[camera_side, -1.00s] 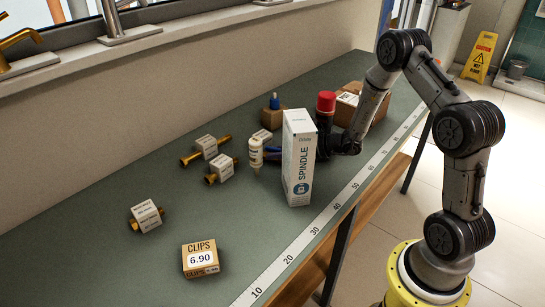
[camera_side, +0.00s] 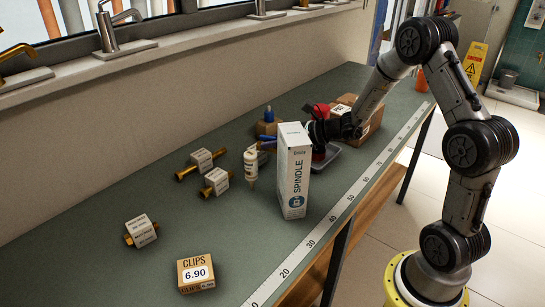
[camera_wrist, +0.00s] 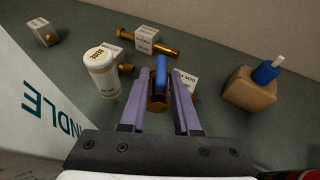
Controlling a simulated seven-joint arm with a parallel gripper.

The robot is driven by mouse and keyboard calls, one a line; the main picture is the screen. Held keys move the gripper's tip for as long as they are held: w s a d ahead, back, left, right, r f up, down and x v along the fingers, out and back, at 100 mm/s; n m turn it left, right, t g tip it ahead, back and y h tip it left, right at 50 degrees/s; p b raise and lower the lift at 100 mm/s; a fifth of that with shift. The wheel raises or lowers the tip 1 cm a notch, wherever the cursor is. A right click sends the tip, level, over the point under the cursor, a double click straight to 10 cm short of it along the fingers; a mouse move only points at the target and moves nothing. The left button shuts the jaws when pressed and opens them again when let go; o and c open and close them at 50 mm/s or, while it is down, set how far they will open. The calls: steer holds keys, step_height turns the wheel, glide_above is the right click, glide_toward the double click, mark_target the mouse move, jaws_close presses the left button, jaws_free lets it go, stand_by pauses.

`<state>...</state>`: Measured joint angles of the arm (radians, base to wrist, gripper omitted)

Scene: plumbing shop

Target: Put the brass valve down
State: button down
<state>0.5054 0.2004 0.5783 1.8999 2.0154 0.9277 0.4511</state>
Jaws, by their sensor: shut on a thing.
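The brass valve (camera_wrist: 158,100), with a blue handle, is between the two purple fingers of my gripper (camera_wrist: 161,75) in the wrist view. My gripper is shut on it. In the side view my gripper (camera_side: 265,143) is partly hidden behind the tall white SPINDLE box (camera_side: 293,170), and I cannot make out the valve there. The green bench top (camera_side: 130,195) lies below. I cannot tell whether the valve touches it.
A white bottle (camera_side: 250,167) stands left of the SPINDLE box. Brass fittings with white tags (camera_side: 201,160) lie farther left. A CLIPS box (camera_side: 196,272) is at the front. Bare bench lies at left.

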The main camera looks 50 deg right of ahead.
mark_target(273, 137)
step_height(273, 137, up, 20)
steer(key=s+a+f+n+g+y, duration=0.1)
steer(key=a+f+n+g+y, duration=0.2)
steer(key=a, duration=0.7)
steer(key=s+a+f+n+g+y, duration=0.1)
steer(key=a+f+n+g+y, duration=0.2)
steer(key=a, duration=0.7)
steer(key=s+a+f+n+g+y, duration=0.15)
steer(key=a+n+g, duration=0.3)
steer(key=a, duration=0.65)
steer(key=s+a+f+n+g, duration=0.4)
steer(key=s+a, duration=0.4)
steer(key=a, duration=0.2)
steer(key=s+a+f+n+g, duration=0.35)
steer(key=s+a, duration=0.35)
steer(key=a, duration=0.4)
steer(key=w+a+f, duration=0.2)
steer(key=a, duration=0.1)
steer(key=w+a+f, duration=0.2)
steer(key=a+f, duration=0.1)
steer(key=a, duration=0.1)
steer(key=w+a+f, duration=0.2)
steer(key=a+f, duration=0.1)
steer(key=shift+w+a+f, duration=0.2)
steer(key=shift+a+f, duration=0.05)
steer(key=shift+w+a+f, duration=0.3)
steer(key=shift+a+f, duration=0.15)
steer(key=shift+f, duration=0.2)
steer(key=shift+w+a+f, duration=0.1)
steer(key=shift+f, duration=1.55)
